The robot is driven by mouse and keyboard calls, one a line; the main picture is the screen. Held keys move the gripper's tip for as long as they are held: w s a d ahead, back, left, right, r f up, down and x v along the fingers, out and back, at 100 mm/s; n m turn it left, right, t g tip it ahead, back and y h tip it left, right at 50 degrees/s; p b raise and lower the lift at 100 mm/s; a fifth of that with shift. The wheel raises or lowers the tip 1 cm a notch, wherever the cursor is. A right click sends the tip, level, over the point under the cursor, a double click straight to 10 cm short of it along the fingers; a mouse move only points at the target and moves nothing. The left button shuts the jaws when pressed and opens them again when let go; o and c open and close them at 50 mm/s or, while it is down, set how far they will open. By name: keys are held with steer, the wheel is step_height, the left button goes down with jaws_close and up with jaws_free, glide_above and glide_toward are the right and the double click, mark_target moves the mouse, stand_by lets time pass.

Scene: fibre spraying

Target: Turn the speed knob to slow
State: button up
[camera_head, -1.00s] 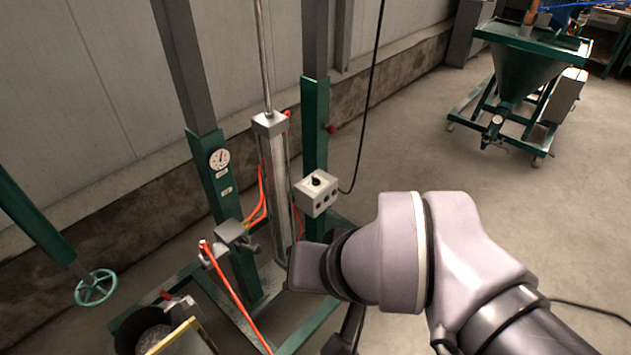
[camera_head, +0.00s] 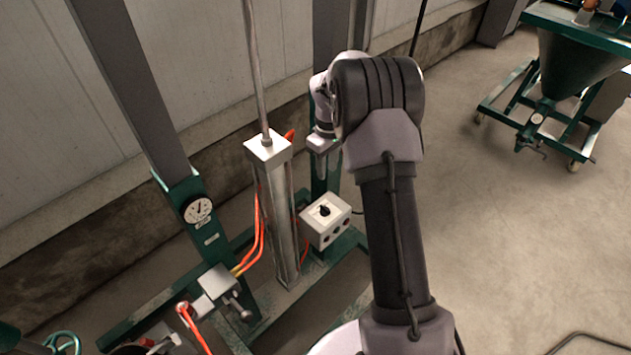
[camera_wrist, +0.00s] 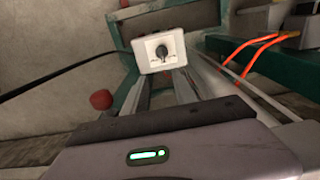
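The speed knob (camera_head: 325,210) is a small black knob on the white top plate of a grey control box (camera_head: 311,233). Its exact pointer direction is too small to read. My gripper (camera_head: 322,165) points down above and behind the box in the head view, apart from the knob.
A metal cylinder (camera_head: 276,215) stands left of the box, with orange hoses (camera_head: 258,240) beside it. A green post holds a dial gauge (camera_head: 198,210) further left. A red ball-shaped knob (camera_wrist: 101,99) and a black cable (camera_wrist: 60,77) show in the wrist view.

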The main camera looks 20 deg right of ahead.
mark_target(325, 207)
steer(key=f+b, duration=0.2)
steer(key=f, duration=0.3)
steer(key=f+b, duration=0.2)
steer(key=f, duration=0.4)
steer(key=f+b, duration=0.2)
steer(key=f, duration=0.3)
steer(key=shift+s+a+f, duration=0.2)
steer(key=shift+s+f, duration=0.1)
steer(key=shift+s, duration=0.1)
steer(key=shift+c, duration=0.4)
jaws_close()
